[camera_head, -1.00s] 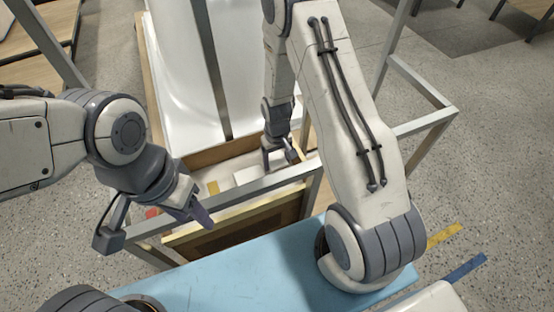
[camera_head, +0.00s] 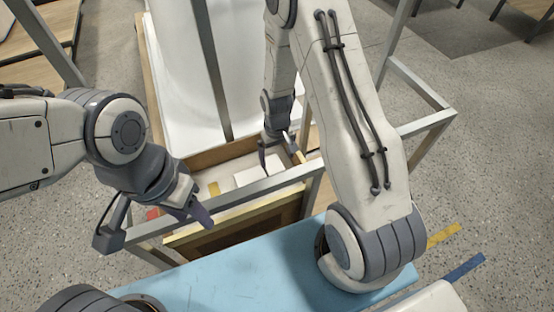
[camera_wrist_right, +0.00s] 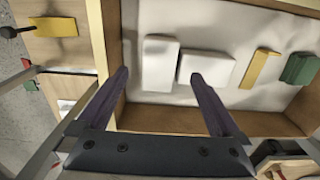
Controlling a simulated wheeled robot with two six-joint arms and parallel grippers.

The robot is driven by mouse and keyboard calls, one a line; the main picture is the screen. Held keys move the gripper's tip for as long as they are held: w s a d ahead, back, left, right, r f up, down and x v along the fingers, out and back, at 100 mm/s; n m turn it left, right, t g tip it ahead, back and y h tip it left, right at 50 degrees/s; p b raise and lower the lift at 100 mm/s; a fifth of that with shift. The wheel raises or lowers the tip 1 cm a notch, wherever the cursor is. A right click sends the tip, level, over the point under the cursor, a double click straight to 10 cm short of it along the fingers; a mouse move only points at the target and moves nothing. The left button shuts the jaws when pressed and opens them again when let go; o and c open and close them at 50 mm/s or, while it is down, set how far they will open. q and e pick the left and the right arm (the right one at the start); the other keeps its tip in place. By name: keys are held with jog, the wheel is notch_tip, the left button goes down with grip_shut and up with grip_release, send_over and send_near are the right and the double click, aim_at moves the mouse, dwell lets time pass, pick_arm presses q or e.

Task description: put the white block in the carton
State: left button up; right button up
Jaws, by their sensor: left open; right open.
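The box that appears to be the carton (camera_head: 190,160) has tan walls and a pale lining and stands behind the metal rail in the head view. Its wall (camera_wrist_right: 160,117) also shows in the right wrist view. Two pale blocks lie side by side in it: an upright one (camera_wrist_right: 160,58) and a wider white block (camera_wrist_right: 206,68). A white block (camera_head: 258,177) shows in the head view. My right gripper (camera_head: 281,164) is open over the box, its fingers (camera_wrist_right: 160,74) apart and empty. My left gripper (camera_head: 155,224) is open and empty in front of the rail.
A yellow piece (camera_wrist_right: 259,68) and a green piece (camera_wrist_right: 299,69) lie at the right in the box. Another yellow piece (camera_wrist_right: 54,27) is outside its left wall. The metal rail (camera_head: 250,190) crosses before the box. A blue surface (camera_head: 250,270) lies nearer.

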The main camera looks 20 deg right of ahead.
notch_tip(320, 180, up, 9)
jog(key=p, duration=0.2)
jog(key=s+a+r+n, duration=0.3)
jog(key=s+a+r, duration=0.3)
jog(key=a+r, duration=0.35)
jog(key=s+a+r+n, duration=0.2)
jog(key=s+r, duration=0.2)
jog(key=s, duration=0.4)
jog(key=s+a+r+n+y, duration=0.1)
jog(key=s+r, duration=0.3)
jog(key=s, duration=0.4)
jog(key=shift+a+r+n, duration=0.3)
jog(key=shift+a+n, duration=0.2)
jog(key=shift+a, duration=0.3)
notch_tip(320, 180, up, 21)
jog(key=p, duration=2.1)
jog(key=shift+w, duration=0.1)
